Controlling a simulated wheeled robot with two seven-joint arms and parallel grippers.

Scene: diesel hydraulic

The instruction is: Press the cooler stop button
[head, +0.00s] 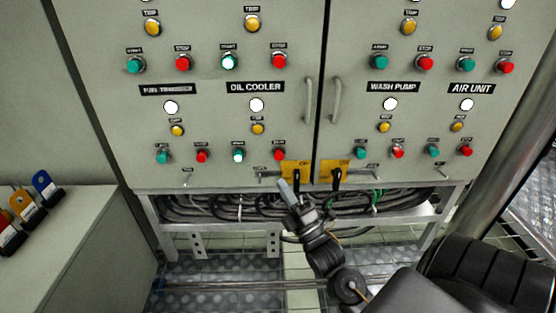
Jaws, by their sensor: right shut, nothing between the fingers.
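The grey cabinet front (210,115) carries an "OIL COOLER" label (256,87). Below the label are a lit white lamp (256,105), a yellow button (257,128), a bright green button (238,155) and a red button (279,155). Another red button marked "STOP" (279,62) sits above the label beside a bright green start button (229,62). My right gripper (285,188) is shut and empty, pointing up toward the cabinet just below the lower red button in the picture. Its tip appears over the cabinet's lower edge; whether it touches is unclear. My left gripper is out of view.
Yellow plates with black switches (297,173) sit right beside the gripper tip. Door handles (309,100) stick out at the middle seam. Cables (220,207) run under the cabinet. A grey box with coloured padlocks (42,188) stands at left.

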